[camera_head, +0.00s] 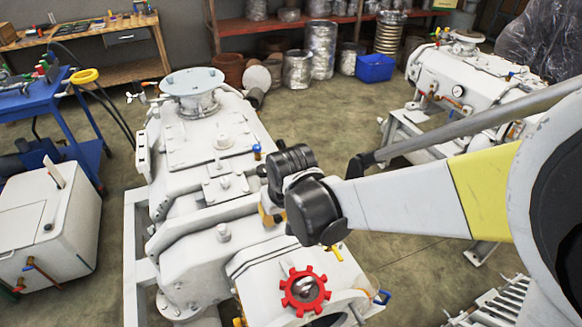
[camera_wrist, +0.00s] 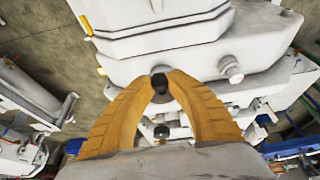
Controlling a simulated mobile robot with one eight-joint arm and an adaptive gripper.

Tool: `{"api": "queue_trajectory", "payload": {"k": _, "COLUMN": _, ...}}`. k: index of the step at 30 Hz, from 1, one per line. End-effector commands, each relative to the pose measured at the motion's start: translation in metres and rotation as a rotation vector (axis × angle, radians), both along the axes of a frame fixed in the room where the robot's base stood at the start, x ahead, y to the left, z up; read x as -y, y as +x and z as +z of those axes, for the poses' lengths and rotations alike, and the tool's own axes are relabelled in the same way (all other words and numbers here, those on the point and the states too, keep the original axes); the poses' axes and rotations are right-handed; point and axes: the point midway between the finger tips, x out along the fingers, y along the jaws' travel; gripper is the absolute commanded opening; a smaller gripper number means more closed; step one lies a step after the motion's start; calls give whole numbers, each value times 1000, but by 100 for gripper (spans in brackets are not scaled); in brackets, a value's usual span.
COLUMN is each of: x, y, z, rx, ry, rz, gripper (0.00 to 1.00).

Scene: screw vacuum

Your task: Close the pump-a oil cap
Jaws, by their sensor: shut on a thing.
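My gripper (camera_wrist: 160,80) has its two yellow fingers closed together at the tips in the wrist view. A small dark round piece (camera_wrist: 160,87), which looks like the oil cap, sits between the fingertips. I cannot tell whether it is seated on the pump. In the head view my gripper (camera_head: 268,215) is mostly hidden behind my black wrist, over the middle of the pale grey vacuum pump (camera_head: 190,215). The pump body (camera_wrist: 165,35) fills the upper middle of the wrist view.
A red toothed ring (camera_head: 304,290) is on the pump's near end. A second pump (camera_head: 455,75) stands at the right. A white box unit (camera_head: 45,225) and a blue cart (camera_head: 75,115) stand at the left. Shelves (camera_head: 270,25) line the back; floor between pumps is clear.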

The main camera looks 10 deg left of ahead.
Motion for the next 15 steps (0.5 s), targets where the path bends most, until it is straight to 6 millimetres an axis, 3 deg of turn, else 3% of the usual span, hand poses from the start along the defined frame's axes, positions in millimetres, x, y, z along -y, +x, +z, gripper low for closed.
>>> {"api": "queue_trajectory", "payload": {"k": 15, "x": -12, "y": 20, "z": 6, "rx": -309, "ry": -190, "rz": 0, "gripper": 0}}
